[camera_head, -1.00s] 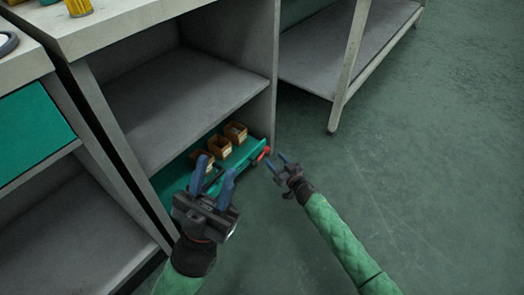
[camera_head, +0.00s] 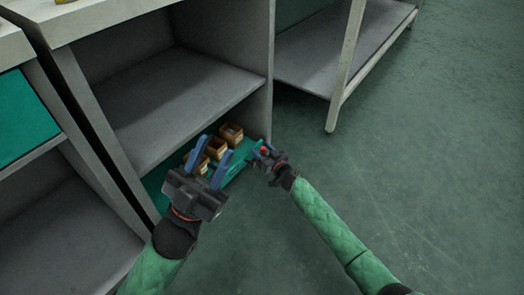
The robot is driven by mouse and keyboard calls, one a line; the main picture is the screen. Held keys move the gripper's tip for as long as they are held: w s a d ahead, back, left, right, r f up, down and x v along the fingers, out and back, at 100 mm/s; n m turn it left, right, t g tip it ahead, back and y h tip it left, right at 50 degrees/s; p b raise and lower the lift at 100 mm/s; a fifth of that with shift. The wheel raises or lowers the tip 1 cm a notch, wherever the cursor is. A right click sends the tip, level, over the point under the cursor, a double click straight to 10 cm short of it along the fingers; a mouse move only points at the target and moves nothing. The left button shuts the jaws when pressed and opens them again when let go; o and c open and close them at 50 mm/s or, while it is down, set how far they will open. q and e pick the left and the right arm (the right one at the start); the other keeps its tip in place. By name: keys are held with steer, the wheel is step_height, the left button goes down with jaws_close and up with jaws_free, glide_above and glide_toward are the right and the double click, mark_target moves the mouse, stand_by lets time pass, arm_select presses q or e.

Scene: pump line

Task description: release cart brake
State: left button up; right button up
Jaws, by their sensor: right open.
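The teal cart (camera_head: 241,157) sits low under the grey bench, with several small brown boxes on it. A small red part, apparently the brake lever (camera_head: 264,150), shows at its right end. My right gripper (camera_head: 262,150) is open at the red part, with its fingers about it; contact cannot be made out. My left gripper (camera_head: 210,157) is open in front of the cart, its blue fingers apart and covering part of the cart and boxes. No object shows between its fingers.
Brown boxes (camera_head: 231,133) stand in a row on the cart. The grey bench shelf (camera_head: 180,105) hangs above the cart. A second bench's leg (camera_head: 345,75) stands to the right. Green floor (camera_head: 430,180) is clear at the right.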

steer(key=shift+c, duration=0.2)
jaws_close()
